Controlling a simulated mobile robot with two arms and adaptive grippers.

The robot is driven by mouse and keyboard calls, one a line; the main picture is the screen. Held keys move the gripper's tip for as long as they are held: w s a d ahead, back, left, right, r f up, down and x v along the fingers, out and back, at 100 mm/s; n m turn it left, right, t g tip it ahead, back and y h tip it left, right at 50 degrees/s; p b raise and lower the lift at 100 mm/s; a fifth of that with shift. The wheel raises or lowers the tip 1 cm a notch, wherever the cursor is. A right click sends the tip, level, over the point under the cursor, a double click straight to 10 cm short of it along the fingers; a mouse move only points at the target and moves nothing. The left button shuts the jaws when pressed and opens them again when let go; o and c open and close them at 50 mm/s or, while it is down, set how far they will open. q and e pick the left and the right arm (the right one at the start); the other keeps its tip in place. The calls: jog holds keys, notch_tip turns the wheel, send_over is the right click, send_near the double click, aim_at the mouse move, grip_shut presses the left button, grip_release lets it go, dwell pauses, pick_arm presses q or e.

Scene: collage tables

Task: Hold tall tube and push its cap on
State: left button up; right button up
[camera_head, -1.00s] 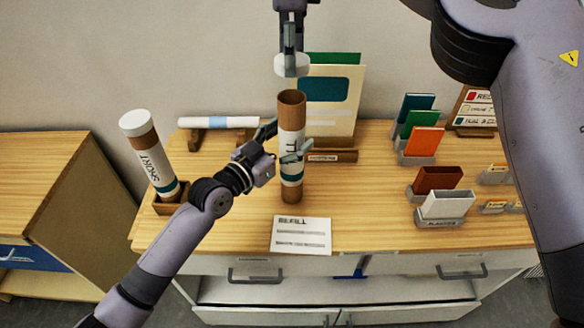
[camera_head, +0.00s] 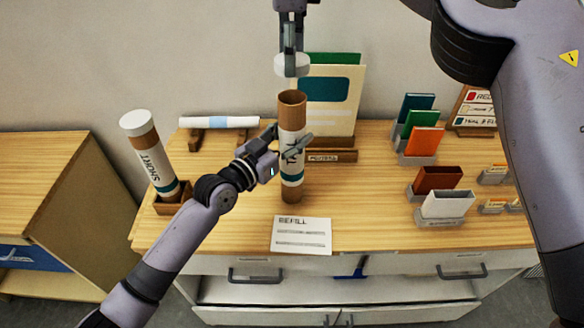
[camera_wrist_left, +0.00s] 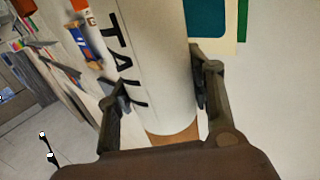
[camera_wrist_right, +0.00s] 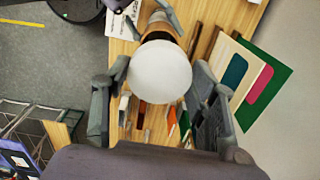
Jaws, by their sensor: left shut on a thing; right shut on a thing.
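The tall tube (camera_head: 292,170) stands upright on the wooden table, brown with a white label and an open top. My left gripper (camera_head: 286,140) is shut around its upper body from the left. In the left wrist view the fingers sit on both sides of the tube (camera_wrist_left: 160,70), with its lettering showing. My right gripper (camera_head: 292,50) is above the tube, shut on a white cap (camera_head: 292,66). The cap hangs a little above the open end, with a gap between. In the right wrist view the white cap (camera_wrist_right: 160,72) lies between the fingers and hides most of the tube.
A short tube (camera_head: 150,155) with a white cap leans in a wooden holder at left. A white roll (camera_head: 220,122) lies on a rack behind. A label card (camera_head: 301,236) lies in front. Upright boards (camera_head: 332,95) and several colored card holders (camera_head: 424,141) stand behind and right.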

aim_at(291, 91)
pick_arm(q)
grip_shut()
pick_arm(e)
jog(key=shift+f, duration=2.5)
jog(key=shift+f, duration=0.85)
jog(key=shift+f, duration=0.7)
jog(key=o, duration=0.8)
jog(key=shift+o, duration=0.2)
jog(key=shift+r, duration=0.1)
notch_tip(291, 91, up, 12)
jog(key=shift+f, duration=0.1)
